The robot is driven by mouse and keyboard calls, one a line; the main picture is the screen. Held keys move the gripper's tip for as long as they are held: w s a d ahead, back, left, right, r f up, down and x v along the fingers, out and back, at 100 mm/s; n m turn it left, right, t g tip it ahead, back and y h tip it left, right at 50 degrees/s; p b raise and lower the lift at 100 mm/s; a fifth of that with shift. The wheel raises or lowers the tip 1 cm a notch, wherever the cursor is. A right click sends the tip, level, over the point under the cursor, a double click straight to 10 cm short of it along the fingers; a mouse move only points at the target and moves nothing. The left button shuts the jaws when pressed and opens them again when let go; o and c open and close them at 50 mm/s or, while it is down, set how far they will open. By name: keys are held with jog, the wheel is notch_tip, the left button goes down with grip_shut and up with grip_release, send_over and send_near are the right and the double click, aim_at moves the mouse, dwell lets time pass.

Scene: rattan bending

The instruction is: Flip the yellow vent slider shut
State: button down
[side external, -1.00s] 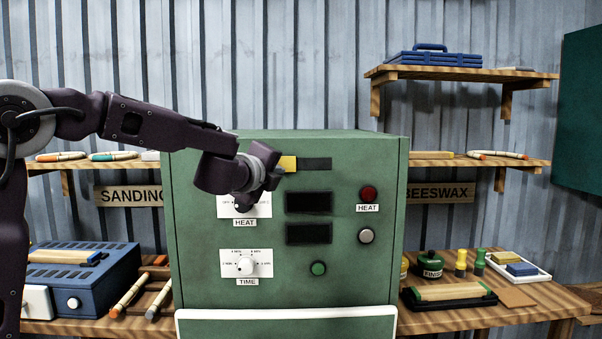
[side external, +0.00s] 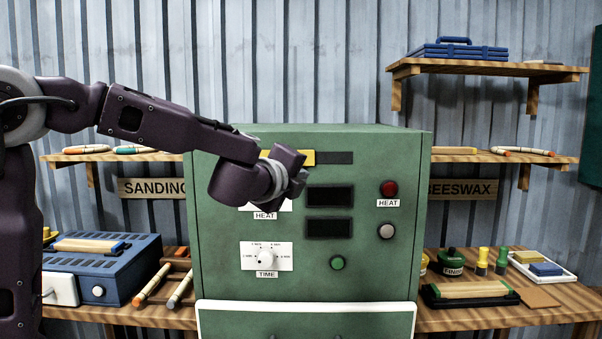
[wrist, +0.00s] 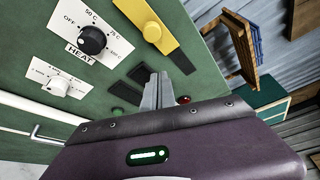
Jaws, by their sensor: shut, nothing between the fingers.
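The yellow vent slider (side external: 308,157) is on the upper front of the green cabinet (side external: 215,220), at the left of a dark track (side external: 338,157). My gripper (side external: 303,178) is in front of the cabinet, just below the slider in the side view. In the wrist view its fingers (wrist: 158,90) are together and empty, apart from the knob. My gripper hides part of the upper HEAT dial plate in the side view.
A black HEAT knob (wrist: 92,40) and white TIME knob (side external: 267,257) protrude from the panel. Two dark displays (side external: 330,197), a red lamp (side external: 388,188) and a green button (side external: 337,263) are near my gripper. A blue box (side external: 100,270) stands left on the bench.

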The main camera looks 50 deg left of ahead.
jog(key=v, duration=0.4)
jog(key=shift+f, duration=0.1)
dwell(0.3)
jog(key=s+a+f+n+g, duration=0.2)
jog(key=s+f+n, duration=0.15)
jog(key=s, duration=0.25)
jog(key=s+a+f+n+g, duration=0.2)
jog(key=s+f+n+g, duration=0.1)
jog(key=s+n, duration=0.3)
jog(key=s+d+f+n+g+h, duration=0.2)
jog(key=s+d+f+n+h, duration=0.1)
jog(key=s, duration=0.6)
jog(key=s+d+f+n+g+h, duration=0.2)
jog(key=s+d+f+n+h, duration=0.1)
jog(key=s+d+f+n, duration=0.2)
jog(key=s+d+f, duration=0.2)
jog(key=s+d, duration=0.1)
jog(key=s, duration=0.1)
jog(key=shift+d+n+h, duration=0.25)
jog(key=shift+n+h, duration=0.1)
jog(key=shift+h, duration=0.05)
